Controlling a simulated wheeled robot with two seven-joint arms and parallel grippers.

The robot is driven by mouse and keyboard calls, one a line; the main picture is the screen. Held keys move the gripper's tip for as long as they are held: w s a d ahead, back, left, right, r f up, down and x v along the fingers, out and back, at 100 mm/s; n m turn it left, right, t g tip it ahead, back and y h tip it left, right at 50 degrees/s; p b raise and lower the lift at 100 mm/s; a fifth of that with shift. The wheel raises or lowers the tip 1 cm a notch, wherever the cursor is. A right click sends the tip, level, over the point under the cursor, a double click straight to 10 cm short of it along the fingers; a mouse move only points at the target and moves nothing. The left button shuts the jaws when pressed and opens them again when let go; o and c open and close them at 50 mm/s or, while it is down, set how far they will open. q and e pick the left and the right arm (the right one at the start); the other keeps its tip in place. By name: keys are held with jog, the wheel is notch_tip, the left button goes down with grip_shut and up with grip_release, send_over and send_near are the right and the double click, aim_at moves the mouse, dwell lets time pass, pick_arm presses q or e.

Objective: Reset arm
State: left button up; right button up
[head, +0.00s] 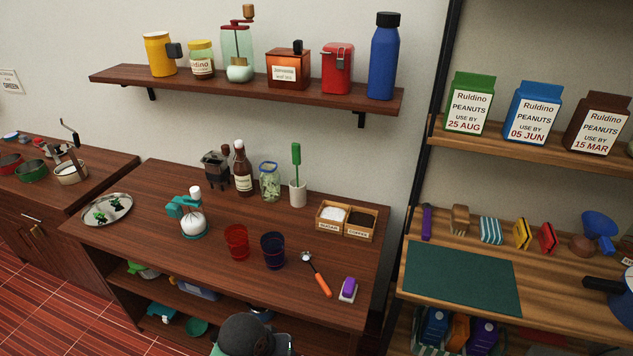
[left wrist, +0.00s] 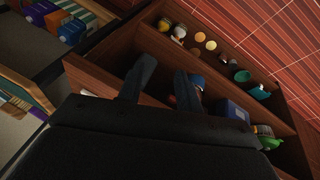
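My left gripper (left wrist: 164,66) shows in the left wrist view as two dark fingers with a gap between them. It is open and nothing shows held in it. Beyond the fingers is the open lower shelf (left wrist: 225,84) of the wooden counter, with jars and boxes on it. I cannot make out the left gripper's fingers in the head view. My right gripper shows in neither view.
The counter (head: 140,240) bears a red cup (head: 236,242), a dark blue cup (head: 273,250), a scoop with orange handle (head: 318,278), a purple-and-white block (head: 348,289) and a metal tray (head: 107,210). A wall shelf (head: 200,88) hangs above. Shelving with a green mat (head: 462,278) stands at right.

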pick_arm(q)
jog(key=s+a+f+m+y, duration=0.2)
jog(key=s+a+y, duration=0.1)
jog(key=s+a, duration=1)
jog(key=s+d+f+x, duration=0.1)
jog(key=s+x, duration=0.2)
jog(key=x, duration=2)
jog(key=s+f, duration=0.4)
jog(key=f, duration=0.7)
jog(key=s+f+g, duration=0.1)
jog(key=s+f, duration=0.3)
jog(key=f, duration=0.8)
jog(key=shift+s+d+f, duration=0.25)
jog(key=shift+d+f, duration=0.05)
jog(key=shift+d, duration=0.15)
